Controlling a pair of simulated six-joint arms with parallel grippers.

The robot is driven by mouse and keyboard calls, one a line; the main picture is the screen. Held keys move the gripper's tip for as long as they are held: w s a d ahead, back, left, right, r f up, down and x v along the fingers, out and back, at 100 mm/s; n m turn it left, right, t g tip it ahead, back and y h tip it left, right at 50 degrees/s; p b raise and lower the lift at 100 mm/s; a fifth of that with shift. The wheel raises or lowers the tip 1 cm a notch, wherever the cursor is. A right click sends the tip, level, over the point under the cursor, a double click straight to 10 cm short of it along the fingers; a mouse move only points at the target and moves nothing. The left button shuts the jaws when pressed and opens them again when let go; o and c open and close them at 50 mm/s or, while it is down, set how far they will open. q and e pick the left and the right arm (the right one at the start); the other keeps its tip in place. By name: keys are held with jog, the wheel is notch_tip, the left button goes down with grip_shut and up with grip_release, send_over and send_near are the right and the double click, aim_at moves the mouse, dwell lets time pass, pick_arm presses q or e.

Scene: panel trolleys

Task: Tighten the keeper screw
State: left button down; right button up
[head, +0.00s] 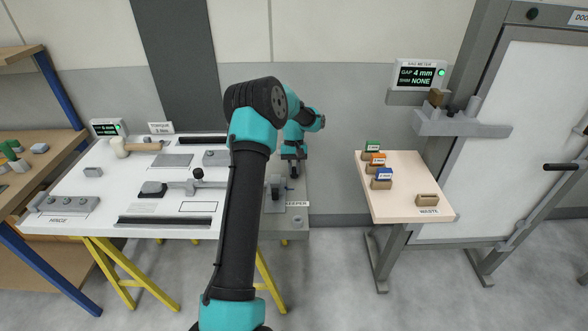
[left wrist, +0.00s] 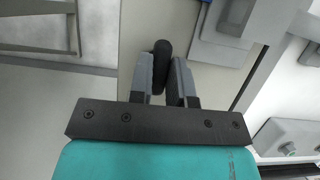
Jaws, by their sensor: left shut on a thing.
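My left gripper (head: 293,168) points down over the right end of the white workbench, at the keeper plate (head: 272,205) marked KEEPER. In the left wrist view the left gripper (left wrist: 167,75) is shut on a black rounded knob (left wrist: 161,55), held between its two grey fingers. A grey keeper block (head: 275,192) with a dark top stands just left of the gripper in the head view. I cannot make out the screw itself or whether the knob sits on it; the gripper and arm hide part of this area. My right gripper is not in view.
My arm crosses the middle of the head view. The white bench (head: 125,185) holds a mallet (head: 135,147), rails and a hinge (head: 68,204). Right stands a small table (head: 410,200) with coloured labelled holders, a sag meter (head: 419,74) reading GAP 4 mm, and a door (head: 530,130).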

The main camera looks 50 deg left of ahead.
pick_arm(q)
jog(key=shift+f, duration=0.1)
jog(key=c, duration=1.1)
grip_release()
jog(key=shift+o, duration=0.2)
jog(key=v, duration=1.7)
jog(key=shift+w+r, duration=0.15)
jog(key=shift+r, duration=0.05)
